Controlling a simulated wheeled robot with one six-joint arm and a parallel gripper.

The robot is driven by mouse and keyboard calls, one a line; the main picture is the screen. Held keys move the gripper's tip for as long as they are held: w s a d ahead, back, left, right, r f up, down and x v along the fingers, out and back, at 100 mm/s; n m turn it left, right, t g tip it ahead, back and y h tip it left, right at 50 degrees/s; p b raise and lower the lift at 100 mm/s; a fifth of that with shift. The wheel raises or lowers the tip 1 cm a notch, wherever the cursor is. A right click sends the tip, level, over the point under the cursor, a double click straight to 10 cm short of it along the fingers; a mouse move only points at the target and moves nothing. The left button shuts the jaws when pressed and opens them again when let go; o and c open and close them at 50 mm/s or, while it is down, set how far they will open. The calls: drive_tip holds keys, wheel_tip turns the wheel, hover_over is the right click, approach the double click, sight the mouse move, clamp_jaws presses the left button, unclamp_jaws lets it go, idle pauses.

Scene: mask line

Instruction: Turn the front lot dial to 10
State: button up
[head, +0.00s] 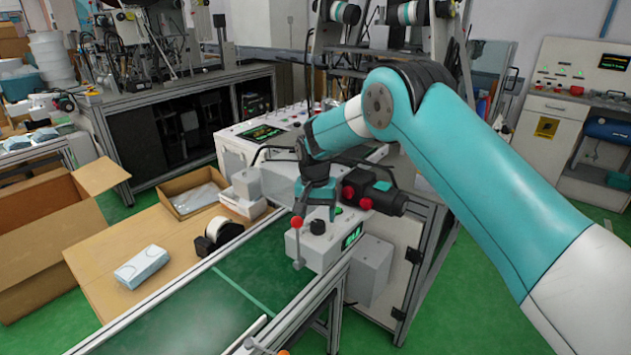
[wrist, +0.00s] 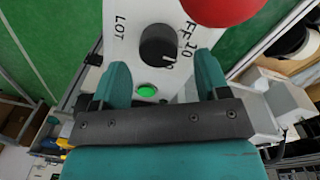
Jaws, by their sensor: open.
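The lot dial is a round black knob (wrist: 157,46) on a pale panel (wrist: 130,30), with "LOT", "OFF" and "10" printed around it. A white mark shows at its edge near the "10", but I cannot clearly read its setting. In the head view the dial (head: 318,227) stands on top of a small white control box (head: 322,250) at the conveyor's end. My gripper (wrist: 161,66) is open and empty. Its teal fingers are apart, one on each side of the dial's near edge in the wrist view; contact is not visible. In the head view my gripper (head: 317,208) is just above the box.
A red ball-topped lever (head: 297,222) stands close beside the dial; its red ball (wrist: 225,8) looms large in the wrist view. A green button (wrist: 147,90) lies between my fingers. A black device with red knobs (head: 372,196) is right of my gripper. A green conveyor (head: 200,310) runs left.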

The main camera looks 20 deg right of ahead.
sight(314, 221)
wheel_tip(314, 221, up, 15)
drive_tip(key=b, duration=0.1)
drive_tip(key=shift+w+a, duration=0.2)
drive_tip(key=shift+a, duration=0.2)
drive_tip(key=s+a+r+n+y, duration=0.1)
drive_tip(key=s+r+n, duration=0.25)
drive_tip(key=s, duration=0.55)
drive_tip(key=s+a+r+n+y, duration=0.1)
drive_tip(key=s+r+n, duration=0.25)
drive_tip(key=s, duration=0.45)
drive_tip(key=s+f+n+y, duration=0.1)
drive_tip(key=s+n, duration=0.1)
drive_tip(key=s, duration=0.9)
drive_tip(key=s+a+f+n+y, duration=0.1)
drive_tip(key=s+n, duration=0.2)
drive_tip(key=s, duration=0.9)
drive_tip(key=shift+a+f+y, duration=0.15)
drive_tip(key=shift+a+y, duration=0.1)
drive_tip(key=shift+y, duration=0.15)
